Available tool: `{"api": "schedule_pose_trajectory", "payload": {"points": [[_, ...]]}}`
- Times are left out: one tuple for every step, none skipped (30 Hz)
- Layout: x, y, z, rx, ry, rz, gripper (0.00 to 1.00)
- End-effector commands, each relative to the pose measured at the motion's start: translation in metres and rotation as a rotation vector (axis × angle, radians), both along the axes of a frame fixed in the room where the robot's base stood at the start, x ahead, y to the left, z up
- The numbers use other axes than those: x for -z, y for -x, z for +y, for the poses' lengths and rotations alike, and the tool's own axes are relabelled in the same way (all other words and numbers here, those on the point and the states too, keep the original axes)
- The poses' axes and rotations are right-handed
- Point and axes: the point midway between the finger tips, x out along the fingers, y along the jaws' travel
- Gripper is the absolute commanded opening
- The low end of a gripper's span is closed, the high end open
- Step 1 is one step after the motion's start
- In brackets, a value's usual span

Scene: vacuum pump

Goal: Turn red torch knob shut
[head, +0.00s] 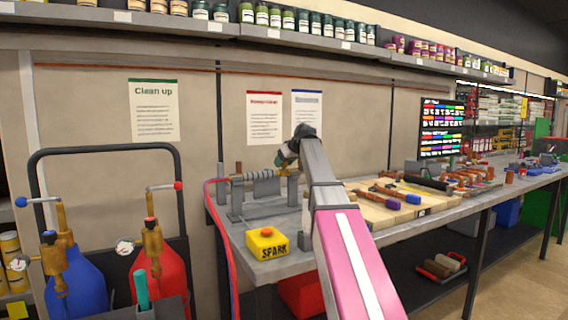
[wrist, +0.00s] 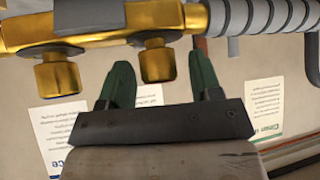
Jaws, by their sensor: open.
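The brass torch body (wrist: 100,20) runs across the top of the wrist view, with a grey ribbed handle (wrist: 265,18) at its right. Two brass knobs stick out from it, a left one (wrist: 58,76) and a right one (wrist: 157,62). No red shows on either, so I cannot tell which is the red one. My gripper (wrist: 159,70) is open, its green fingers either side of the right knob with gaps. In the head view the torch handle (head: 264,184) lies on a stand, and my gripper (head: 284,158) is at its right end, partly hidden by my arm.
A yellow SPARK box (head: 267,243) sits at the bench's front left. Red and blue hoses (head: 217,225) hang over the bench's left edge. A red cylinder (head: 160,275) and a blue cylinder (head: 85,285) stand left of it. Tools lie on a wooden board (head: 370,212) to the right.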

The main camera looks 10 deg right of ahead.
Motion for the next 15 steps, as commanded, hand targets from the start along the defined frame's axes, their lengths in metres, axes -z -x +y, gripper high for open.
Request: {"api": "schedule_pose_trajectory", "payload": {"points": [[0.0007, -0.0006, 0.0003, 0.000, 0.000, 0.000, 0.58], [0.0009, -0.0008, 0.0004, 0.000, 0.000, 0.000, 0.58], [0.0011, -0.0008, 0.0004, 0.000, 0.000, 0.000, 0.58], [0.0010, -0.0008, 0.0004, 0.000, 0.000, 0.000, 0.58], [0.0010, -0.0008, 0.0004, 0.000, 0.000, 0.000, 0.58], [0.0010, -0.0006, 0.0003, 0.000, 0.000, 0.000, 0.58], [0.0010, -0.0006, 0.0003, 0.000, 0.000, 0.000, 0.58], [0.0010, -0.0006, 0.0003, 0.000, 0.000, 0.000, 0.58], [0.0010, -0.0006, 0.0003, 0.000, 0.000, 0.000, 0.46], [0.0009, -0.0006, 0.0003, 0.000, 0.000, 0.000, 0.36], [0.0009, -0.0006, 0.0003, 0.000, 0.000, 0.000, 0.26], [0.0009, -0.0006, 0.0003, 0.000, 0.000, 0.000, 0.13], [0.0010, -0.0005, 0.0002, 0.000, 0.000, 0.000, 0.09], [0.0010, -0.0005, 0.0002, 0.000, 0.000, 0.000, 0.09], [0.0010, -0.0005, 0.0002, 0.000, 0.000, 0.000, 0.09]]}}
